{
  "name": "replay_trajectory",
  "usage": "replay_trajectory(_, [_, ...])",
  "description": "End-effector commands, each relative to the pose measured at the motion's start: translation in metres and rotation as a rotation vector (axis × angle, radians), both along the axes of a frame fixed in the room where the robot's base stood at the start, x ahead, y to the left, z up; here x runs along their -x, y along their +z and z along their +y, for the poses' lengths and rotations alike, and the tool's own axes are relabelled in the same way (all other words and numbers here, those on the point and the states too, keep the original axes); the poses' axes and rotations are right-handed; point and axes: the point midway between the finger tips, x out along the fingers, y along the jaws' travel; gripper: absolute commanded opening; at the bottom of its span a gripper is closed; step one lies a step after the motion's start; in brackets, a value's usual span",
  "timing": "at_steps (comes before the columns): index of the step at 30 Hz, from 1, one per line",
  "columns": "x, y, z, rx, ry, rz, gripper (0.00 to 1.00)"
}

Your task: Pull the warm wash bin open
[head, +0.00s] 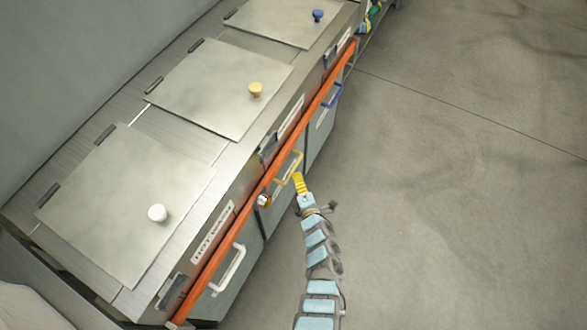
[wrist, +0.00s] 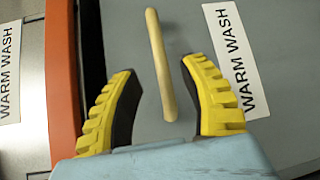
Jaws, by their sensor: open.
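The warm wash bin (wrist: 285,125) has a grey front with a "WARM WASH" label (wrist: 236,56) in the wrist view. Its pale yellow bar handle (wrist: 158,65) also shows in the head view (head: 289,165), below the orange rail. The bin front appears flush with its neighbours. My gripper (wrist: 160,85) has two ribbed yellow fingers with dark inner pads. It is open, with the handle between the fingers and a gap on each side. In the head view my gripper (head: 299,180) is at the handle; the contact there is too small to tell.
An orange rail (head: 216,260) runs along the counter front above the bins. A white handle (head: 230,270) is nearer and a blue handle (head: 333,95) farther. Flat metal lids with white (head: 157,213), yellow (head: 255,89) and blue (head: 318,15) knobs lie on top. Floor to the right is clear.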

Motion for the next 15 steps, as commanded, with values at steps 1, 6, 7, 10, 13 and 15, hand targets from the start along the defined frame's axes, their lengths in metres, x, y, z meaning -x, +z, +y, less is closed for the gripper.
replay_trajectory(1, [-0.006, -0.001, 0.002, -0.001, 0.0, -0.001, 0.43])
replay_trajectory(6, [-0.021, -0.004, 0.005, 0.0, -0.002, -0.001, 0.43])
replay_trajectory(7, [-0.024, -0.004, 0.006, 0.0, -0.002, -0.001, 0.43])
replay_trajectory(10, [-0.033, -0.006, 0.008, 0.0, -0.002, 0.0, 0.43])
replay_trajectory(13, [-0.041, -0.007, 0.011, 0.0, -0.002, 0.0, 0.43])
replay_trajectory(15, [-0.046, -0.008, 0.013, -0.001, -0.002, 0.0, 0.43])
